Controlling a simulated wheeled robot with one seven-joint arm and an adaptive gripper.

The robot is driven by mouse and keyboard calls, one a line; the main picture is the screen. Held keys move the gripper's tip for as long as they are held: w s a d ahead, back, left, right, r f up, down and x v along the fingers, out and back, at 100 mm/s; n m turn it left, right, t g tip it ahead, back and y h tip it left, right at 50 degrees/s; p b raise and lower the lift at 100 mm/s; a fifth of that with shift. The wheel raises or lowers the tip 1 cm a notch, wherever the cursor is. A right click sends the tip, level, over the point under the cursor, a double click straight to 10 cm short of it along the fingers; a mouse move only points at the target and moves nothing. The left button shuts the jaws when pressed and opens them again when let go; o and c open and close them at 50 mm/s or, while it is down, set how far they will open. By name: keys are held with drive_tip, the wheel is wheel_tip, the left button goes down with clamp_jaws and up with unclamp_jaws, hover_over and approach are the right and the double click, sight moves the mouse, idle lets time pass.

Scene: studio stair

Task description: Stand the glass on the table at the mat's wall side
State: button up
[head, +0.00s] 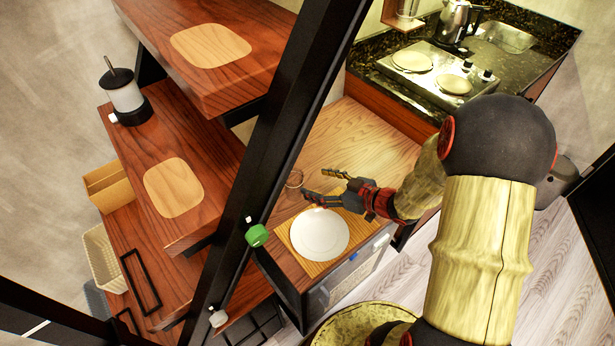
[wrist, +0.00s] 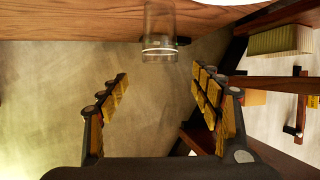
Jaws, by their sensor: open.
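A clear glass (head: 294,179) is on the wooden table (head: 345,135), just left of my fingertips in the head view. It looks upright, but its outline is faint. My gripper (head: 317,184) is open and empty, its fingers pointing toward the glass. In the wrist view the glass (wrist: 160,30) lies ahead of the gap between my open fingers (wrist: 160,74), apart from them; its far end is cut off by the picture's top edge. The mat (head: 311,267) lies below my gripper in the head picture, with a white plate (head: 320,235) on it.
A black slanted beam (head: 270,170) crosses the head view left of the table, with a green knob (head: 257,236) near it. Wooden stair treads (head: 205,140) rise at left. A counter with a hob (head: 437,78) and kettle (head: 455,22) is behind. The table beyond my gripper is clear.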

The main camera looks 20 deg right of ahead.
drive_tip(key=w+d+r+m+h, duration=0.1)
drive_tip(key=d+r+m+h, duration=0.1)
drive_tip(key=d+r+h, duration=0.45)
drive_tip(key=d+r+m+h, duration=0.2)
drive_tip(key=r+h, duration=0.1)
drive_tip(key=r, duration=0.6)
drive_tip(key=s+a+r+m+g, duration=0.1)
drive_tip(key=s+a+r+g, duration=0.1)
drive_tip(key=s+a, duration=0.2)
drive_tip(key=s+a+r+m+g+y, duration=0.1)
drive_tip(key=s+a, duration=0.4)
drive_tip(key=s, duration=0.6)
drive_tip(key=s+a+r+m+g+y, duration=0.1)
drive_tip(key=s+a+r+g, duration=0.2)
drive_tip(key=s+a, duration=0.2)
drive_tip(key=s, duration=0.3)
drive_tip(key=shift+r, duration=0.4)
drive_tip(key=shift+d, duration=0.1)
